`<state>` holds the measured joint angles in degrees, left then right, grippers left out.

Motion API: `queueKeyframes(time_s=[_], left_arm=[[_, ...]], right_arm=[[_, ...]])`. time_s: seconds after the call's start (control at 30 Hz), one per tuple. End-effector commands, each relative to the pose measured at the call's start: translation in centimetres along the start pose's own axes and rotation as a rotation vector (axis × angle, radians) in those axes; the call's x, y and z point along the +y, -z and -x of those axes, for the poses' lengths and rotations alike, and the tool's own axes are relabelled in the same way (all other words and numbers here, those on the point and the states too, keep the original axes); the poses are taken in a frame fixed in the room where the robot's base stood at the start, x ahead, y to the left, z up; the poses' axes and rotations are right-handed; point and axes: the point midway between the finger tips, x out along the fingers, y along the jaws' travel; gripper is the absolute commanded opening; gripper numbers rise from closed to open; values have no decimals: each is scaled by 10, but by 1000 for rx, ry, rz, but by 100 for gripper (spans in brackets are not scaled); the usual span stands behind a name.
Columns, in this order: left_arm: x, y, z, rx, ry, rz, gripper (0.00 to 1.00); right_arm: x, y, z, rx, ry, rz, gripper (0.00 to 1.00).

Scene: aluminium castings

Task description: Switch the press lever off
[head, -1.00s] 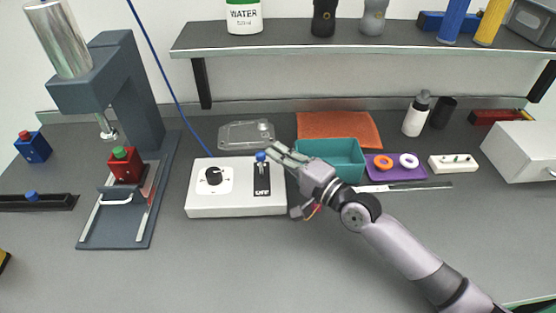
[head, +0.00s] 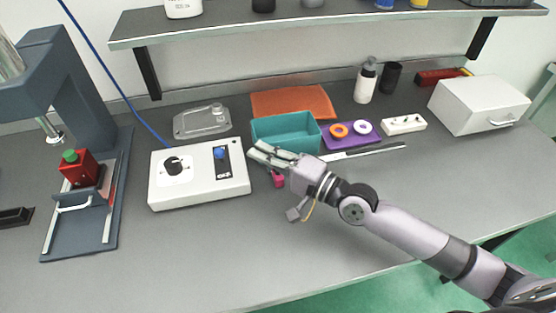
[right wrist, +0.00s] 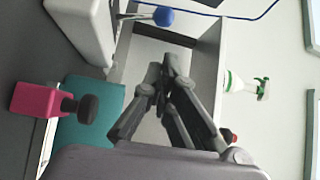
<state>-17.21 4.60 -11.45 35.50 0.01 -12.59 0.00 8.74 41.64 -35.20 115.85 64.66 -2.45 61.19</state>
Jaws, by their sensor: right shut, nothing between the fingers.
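The white control box (head: 200,194) sits on the bench with a black round dial (head: 173,165) on its left half. On its right half is a dark plate with a blue-knobbed lever (head: 219,153); the lettering at the plate's lower end looks like OFF. The blue knob also shows at the top of the right wrist view (right wrist: 163,17). My right gripper (head: 254,150) is shut and empty, just right of the lever and apart from it, over the box's right edge. Its closed fingers show in the right wrist view (right wrist: 168,66). My left gripper is out of view.
The press (head: 55,100) with a red, green-topped block (head: 77,168) stands left. A teal bin (head: 285,133) is behind my gripper, and a pink object (head: 279,181) is below it. A shelf (head: 300,32) overhangs the back. The bench front is clear.

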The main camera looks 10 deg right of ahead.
Motion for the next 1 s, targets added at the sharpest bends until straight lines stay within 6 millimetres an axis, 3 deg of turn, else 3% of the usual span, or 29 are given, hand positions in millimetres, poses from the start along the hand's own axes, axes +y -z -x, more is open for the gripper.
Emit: queueKeyframes(time_s=[0.1, 0.33, 1.0], left_arm=[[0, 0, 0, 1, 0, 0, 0], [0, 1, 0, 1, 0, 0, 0], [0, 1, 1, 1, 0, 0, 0]], right_arm=[[1, 0, 20, -1, -4, 3, 0], [0, -1, 42, -1, 0, 1, 0], [-1, -1, 47, 0, 1, 0, 0]])
